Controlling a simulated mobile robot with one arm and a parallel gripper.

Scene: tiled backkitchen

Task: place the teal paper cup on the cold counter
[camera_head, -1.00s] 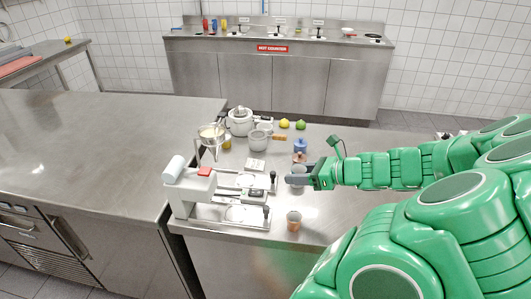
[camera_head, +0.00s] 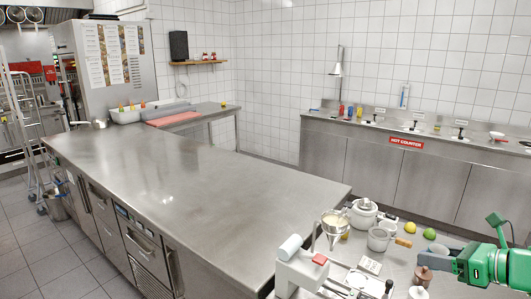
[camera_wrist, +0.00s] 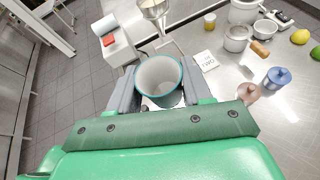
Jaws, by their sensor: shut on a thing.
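My gripper (camera_wrist: 158,88) is shut on a pale paper cup with a teal rim (camera_wrist: 160,70). In the wrist view the cup is held between the two fingers, its open mouth showing, and it looks empty. In the head view my gripper (camera_head: 432,256) is at the lower right, over the worktop; I cannot clearly make out the cup there. A large bare steel counter (camera_head: 180,170) with drawers and door fronts below fills the left and middle. I see no cold label on it. The counter at the back right has a red sign (camera_head: 406,143) reading hot counter.
A white machine with a red block (camera_head: 302,270) and a funnel (camera_head: 334,225) stand between my gripper and the large counter. Pots (camera_head: 363,213), a lemon (camera_head: 410,227) and a lime (camera_head: 430,234) stand behind. The large counter's middle is clear.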

